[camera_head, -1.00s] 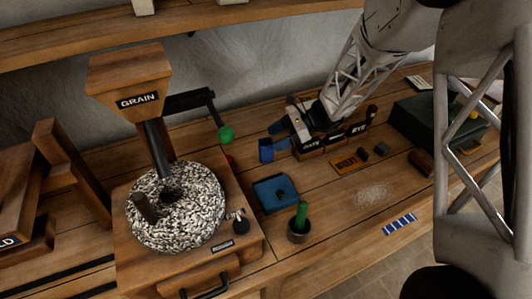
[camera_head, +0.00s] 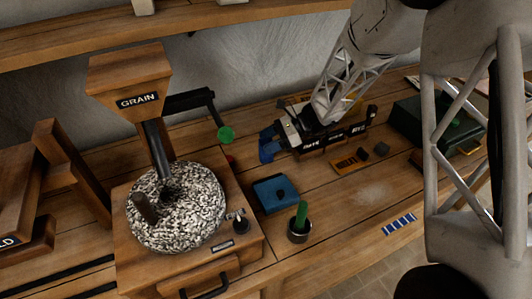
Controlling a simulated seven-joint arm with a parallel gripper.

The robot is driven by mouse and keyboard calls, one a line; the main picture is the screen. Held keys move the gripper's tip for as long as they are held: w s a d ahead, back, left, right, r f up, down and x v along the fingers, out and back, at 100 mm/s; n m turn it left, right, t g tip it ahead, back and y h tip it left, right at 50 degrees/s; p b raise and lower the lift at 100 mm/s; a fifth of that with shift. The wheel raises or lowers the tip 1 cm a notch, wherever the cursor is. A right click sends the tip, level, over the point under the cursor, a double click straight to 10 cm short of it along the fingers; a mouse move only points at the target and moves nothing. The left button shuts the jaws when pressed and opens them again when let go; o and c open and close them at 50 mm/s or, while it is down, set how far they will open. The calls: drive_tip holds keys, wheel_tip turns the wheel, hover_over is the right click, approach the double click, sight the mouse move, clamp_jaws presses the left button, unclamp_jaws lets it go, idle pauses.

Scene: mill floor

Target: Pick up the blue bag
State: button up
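A small upright blue thing (camera_head: 266,152) stands on the bench at the left end of a row of labelled wooden bins; it may be the blue bag. A flatter, square blue thing (camera_head: 270,194) with a small dark lump on top lies nearer the front; I cannot tell whether it is a bag. My gripper (camera_head: 281,138) reaches down from the upper right, over the left end of the bins and close beside the upright blue thing. Its fingers are small and dark here, partly merged with blue shapes, so I cannot see whether they are open or touching anything.
The grain mill with its round speckled stone (camera_head: 178,207) and a crank with a green knob (camera_head: 225,134) stands left. The labelled bins (camera_head: 335,140) lie under my arm. A dark cup with a green handle (camera_head: 300,229) and a blue-striped piece (camera_head: 399,224) lie in front.

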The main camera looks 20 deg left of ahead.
clamp_jaws()
drive_tip(key=shift+r, duration=0.1)
wheel_tip(320, 180, up, 10)
idle(0.8)
idle(0.4)
